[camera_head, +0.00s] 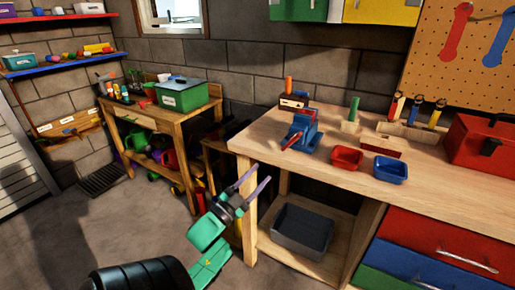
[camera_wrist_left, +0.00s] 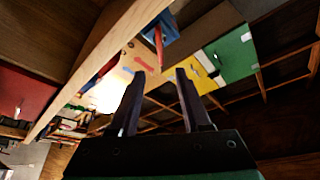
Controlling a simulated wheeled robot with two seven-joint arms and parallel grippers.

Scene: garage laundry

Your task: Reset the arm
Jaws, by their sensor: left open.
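My left gripper (camera_head: 254,184) is open and empty in the head view. It is raised in front of the left front corner of the wooden workbench (camera_head: 262,140), with its fingers pointing up and to the right. In the left wrist view its two dark fingers (camera_wrist_left: 160,90) stand apart with nothing between them. The bench edge (camera_wrist_left: 110,55) runs diagonally past them on the left. A black arm part of mine shows at the bottom of the head view. My right gripper is not in view.
On the bench are a blue vise (camera_head: 302,131), a red bin (camera_head: 346,157), a blue bin (camera_head: 390,170) and a red toolbox (camera_head: 480,145). A grey bin (camera_head: 302,230) sits on the lower shelf. A smaller table holds a green box (camera_head: 182,94). Floor at left is clear.

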